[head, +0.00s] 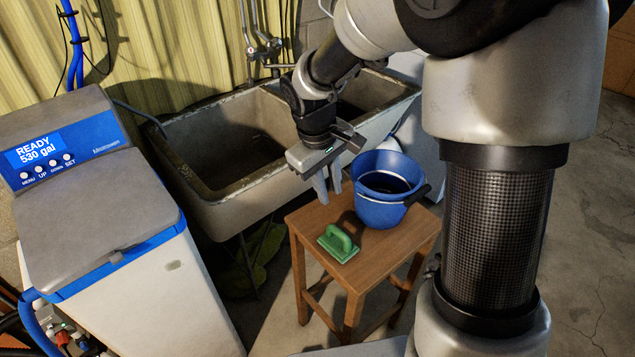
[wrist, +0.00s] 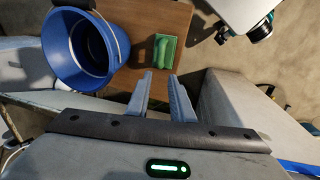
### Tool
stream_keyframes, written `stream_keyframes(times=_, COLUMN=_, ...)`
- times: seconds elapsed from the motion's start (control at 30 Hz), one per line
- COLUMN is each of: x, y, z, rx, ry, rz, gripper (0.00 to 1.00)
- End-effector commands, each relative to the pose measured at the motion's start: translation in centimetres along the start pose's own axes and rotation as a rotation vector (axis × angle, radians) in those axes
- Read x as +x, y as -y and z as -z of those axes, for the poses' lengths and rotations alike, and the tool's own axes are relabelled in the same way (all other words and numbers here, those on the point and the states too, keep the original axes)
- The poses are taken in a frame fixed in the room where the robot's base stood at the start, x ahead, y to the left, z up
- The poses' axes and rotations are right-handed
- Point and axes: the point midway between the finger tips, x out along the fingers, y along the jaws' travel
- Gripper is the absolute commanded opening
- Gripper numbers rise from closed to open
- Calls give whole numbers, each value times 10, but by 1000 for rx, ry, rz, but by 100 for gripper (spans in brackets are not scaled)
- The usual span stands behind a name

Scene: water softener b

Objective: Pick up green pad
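The green pad (head: 339,243) lies on the front left part of a wooden stool top, its handle facing up. It also shows in the wrist view (wrist: 162,50), beyond my fingertips. My gripper (head: 328,190) hangs above the back left of the stool, fingers pointing down. In the wrist view my gripper (wrist: 160,80) has its two fingers apart with nothing between them. The pad is apart from the fingers.
A blue bucket (head: 381,214) stands on the wooden stool (head: 403,237), right of the pad. A stone double sink (head: 225,205) is behind the stool. A water softener (head: 110,235) stands at the left. Concrete floor (head: 583,240) is clear at the right.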

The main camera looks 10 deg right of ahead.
Motion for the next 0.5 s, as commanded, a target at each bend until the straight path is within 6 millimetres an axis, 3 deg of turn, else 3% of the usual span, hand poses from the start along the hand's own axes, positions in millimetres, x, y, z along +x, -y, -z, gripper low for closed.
stream_keyframes(times=0.17, x=23, y=1, z=2, rx=-10, ry=7, rz=4, gripper=21)
stream_keyframes(times=0.5, x=96, y=2, z=2, rx=-8, ry=8, rz=6, gripper=21)
